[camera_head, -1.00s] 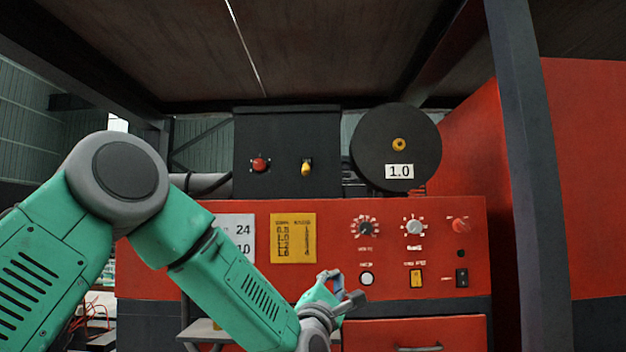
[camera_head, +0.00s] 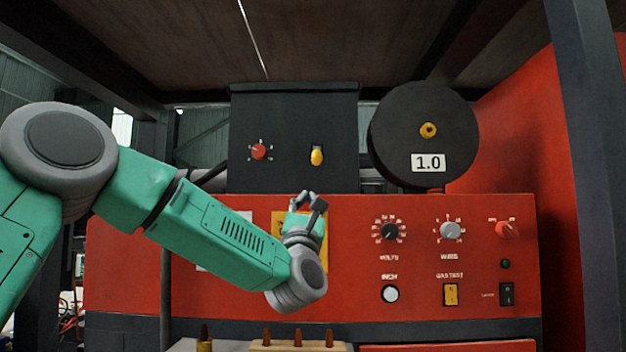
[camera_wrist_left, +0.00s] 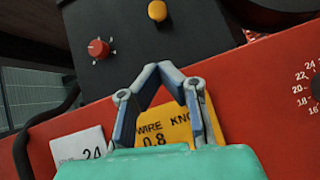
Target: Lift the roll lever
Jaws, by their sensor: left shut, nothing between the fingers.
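The roll lever is not labelled; a yellow lever (camera_head: 316,156) on the front of the black box (camera_head: 290,110) looks most like it. It also shows at the top of the left wrist view (camera_wrist_left: 157,11). My left gripper (camera_head: 307,195) is below the lever, in front of the yellow chart, with its fingers pointing up. In the left wrist view its fingertips (camera_wrist_left: 158,70) meet in a peak with nothing between them. A gap separates them from the lever. My right gripper is in neither view.
A red knob (camera_head: 259,152) sits left of the lever. A black wire spool (camera_head: 425,135) marked 1.0 stands right of the box. The red panel (camera_head: 360,215) below carries several knobs and switches. A dark post (camera_head: 590,180) rises at the right. Small pegs (camera_head: 298,338) stand at the bottom.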

